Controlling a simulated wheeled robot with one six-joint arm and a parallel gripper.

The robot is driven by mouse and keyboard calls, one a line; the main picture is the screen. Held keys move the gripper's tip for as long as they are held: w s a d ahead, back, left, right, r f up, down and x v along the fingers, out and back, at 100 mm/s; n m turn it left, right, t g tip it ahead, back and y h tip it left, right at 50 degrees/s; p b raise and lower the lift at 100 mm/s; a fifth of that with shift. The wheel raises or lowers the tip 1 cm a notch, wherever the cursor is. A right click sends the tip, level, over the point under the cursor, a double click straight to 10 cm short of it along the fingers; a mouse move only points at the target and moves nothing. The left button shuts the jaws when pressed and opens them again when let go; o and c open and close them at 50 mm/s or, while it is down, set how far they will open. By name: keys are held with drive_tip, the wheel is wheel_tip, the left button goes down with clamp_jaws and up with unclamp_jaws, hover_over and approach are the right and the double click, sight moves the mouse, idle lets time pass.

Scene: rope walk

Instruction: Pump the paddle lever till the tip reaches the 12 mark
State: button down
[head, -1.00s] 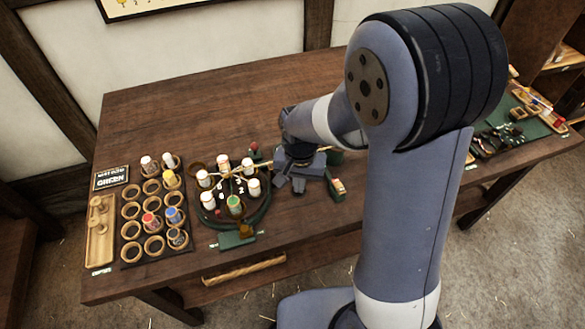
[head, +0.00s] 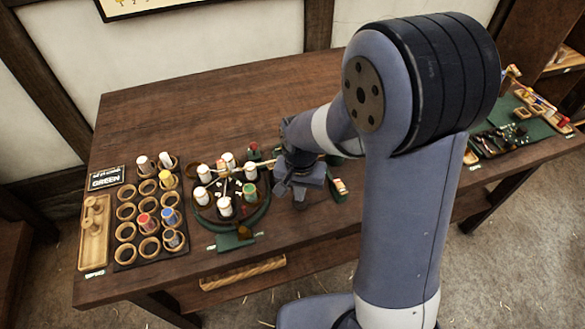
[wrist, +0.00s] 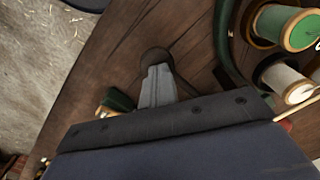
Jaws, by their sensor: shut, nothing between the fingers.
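A round turntable (head: 263,212) carries several white spools and one green spool (head: 249,190), with small white marks around its middle. A thin pale bar (head: 238,172) crosses above it. A brown paddle-shaped piece (head: 245,232) sits on a green base at its front. A small green block (head: 340,197) with a pale and red top lies right of my gripper. I cannot tell which piece is the paddle lever, and no 12 is readable. My gripper (head: 291,194) is low, just right of the turntable.
A rack (head: 126,230) of round cups with several spools stands at the left, beside a wooden peg tray (head: 85,262) and a sign reading GREEN (head: 105,178). A green tool mat (head: 530,118) lies far right. The back of the table is clear.

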drive_tip(key=shift+f, duration=0.4)
idle(0.6)
drive_tip(key=r+p, duration=0.2)
drive_tip(key=r, duration=0.1)
drive_tip(key=r+p, duration=0.2)
drive_tip(key=r, duration=0.1)
drive_tip(key=shift+w+r+p, duration=0.2)
drive_tip(key=shift+r+p, duration=0.05)
drive_tip(key=shift+p, duration=0.15)
drive_tip(key=shift+f, duration=0.15)
idle(0.8)
drive_tip(key=shift+s+f+b, duration=0.15)
drive_tip(key=shift+f+b, duration=2.2)
drive_tip(key=shift+f, duration=0.4)
drive_tip(key=shift+f+b, duration=0.3)
drive_tip(key=shift+f, duration=0.05)
drive_tip(key=shift+r, duration=0.15)
